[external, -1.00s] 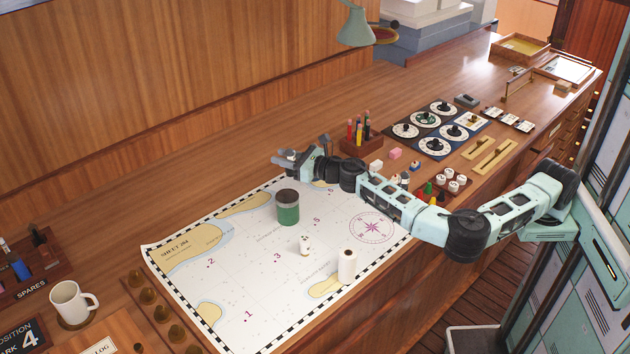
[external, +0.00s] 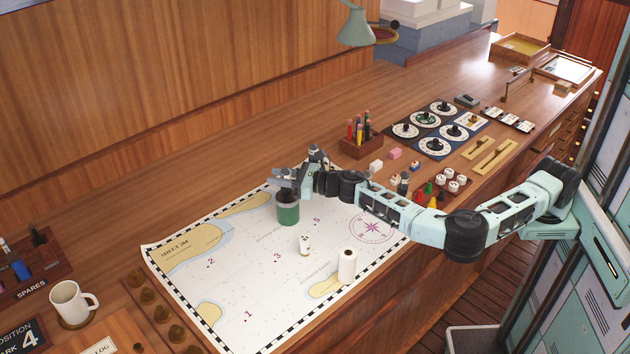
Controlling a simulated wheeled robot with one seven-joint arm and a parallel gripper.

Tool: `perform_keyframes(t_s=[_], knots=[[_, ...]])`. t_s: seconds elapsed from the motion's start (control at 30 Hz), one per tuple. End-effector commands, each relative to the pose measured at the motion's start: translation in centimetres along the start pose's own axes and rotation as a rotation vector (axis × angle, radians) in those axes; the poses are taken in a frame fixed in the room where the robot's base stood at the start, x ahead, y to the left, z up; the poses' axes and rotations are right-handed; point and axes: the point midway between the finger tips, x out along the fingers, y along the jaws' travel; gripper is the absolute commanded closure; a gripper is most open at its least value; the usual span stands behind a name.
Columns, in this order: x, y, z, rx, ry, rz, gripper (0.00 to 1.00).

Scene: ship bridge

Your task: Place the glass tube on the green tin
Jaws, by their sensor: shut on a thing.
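My gripper is shut on the glass tube, which is too small and clear to make out between the fingers. I cannot tell whether the tube touches the tin.
The chart (external: 240,290) lies flat around the tin. A pencil box (external: 362,143) and small blocks are behind to the right. The chart's left part is mostly clear.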

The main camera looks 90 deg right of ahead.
Motion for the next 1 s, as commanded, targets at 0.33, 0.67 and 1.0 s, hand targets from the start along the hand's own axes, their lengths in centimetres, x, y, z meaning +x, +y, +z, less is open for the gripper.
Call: perform_keyframes(t_s=[0.33,0.67,1.0], knots=[[-0.01,-0.04,-1.1,0.0,-0.001,0.0,0.93],[-0.01,-0.03,-1.22,0.0,-0.001,0.0,0.49],[-0.74,0.02,-1.16,0.0,-0.001,-0.001,0.49]])
